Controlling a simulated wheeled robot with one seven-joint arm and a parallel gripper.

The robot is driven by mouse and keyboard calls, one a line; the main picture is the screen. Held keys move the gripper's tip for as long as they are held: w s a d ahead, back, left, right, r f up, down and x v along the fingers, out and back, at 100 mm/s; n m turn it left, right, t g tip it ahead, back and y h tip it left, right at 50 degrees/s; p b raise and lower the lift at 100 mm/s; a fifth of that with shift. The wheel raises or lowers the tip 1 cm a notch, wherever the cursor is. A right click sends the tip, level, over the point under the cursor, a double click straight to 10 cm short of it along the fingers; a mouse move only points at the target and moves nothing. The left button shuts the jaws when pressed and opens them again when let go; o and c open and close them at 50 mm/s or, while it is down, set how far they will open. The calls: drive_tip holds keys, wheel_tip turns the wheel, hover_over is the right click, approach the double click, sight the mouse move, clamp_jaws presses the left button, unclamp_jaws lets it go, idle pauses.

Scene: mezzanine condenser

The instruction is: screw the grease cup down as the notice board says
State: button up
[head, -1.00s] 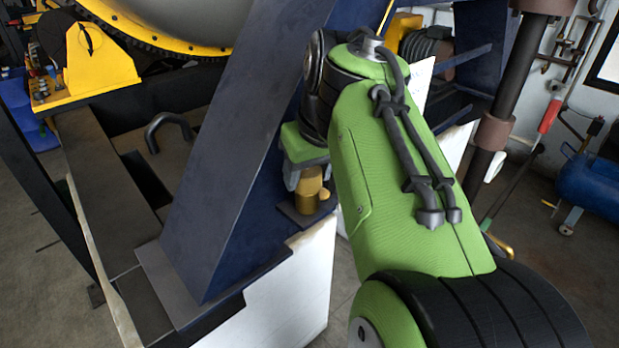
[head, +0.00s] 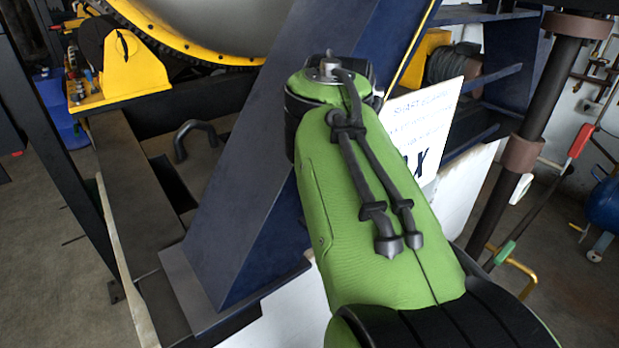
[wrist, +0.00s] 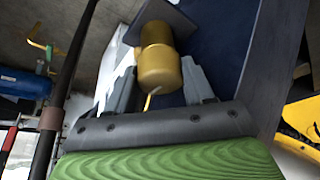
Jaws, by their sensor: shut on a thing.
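The brass grease cup (wrist: 160,70) shows in the wrist view between the two grey fingers of my gripper (wrist: 158,76), which is shut on it. A narrower brass part (wrist: 155,34) continues beyond the cup toward a dark plate (wrist: 172,14). I cannot tell how far the cup is screwed down. In the head view my green arm hides the gripper and cup. The white notice board (head: 428,115) stands right of my arm there. Its print is partly covered; "SHAFT" and a large "AX" show, and the smaller lines are too blurred to read.
A dark blue slanted beam (head: 265,170) stands just left of my arm. A dark pipe with brown collars (head: 540,110) rises at the right. A yellow bracket (head: 135,68) and large drum (head: 215,25) are at upper left. Floor shows at far left and right.

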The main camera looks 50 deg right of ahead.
drive_tip(key=o, duration=1)
drive_tip(key=shift+o, duration=0.2)
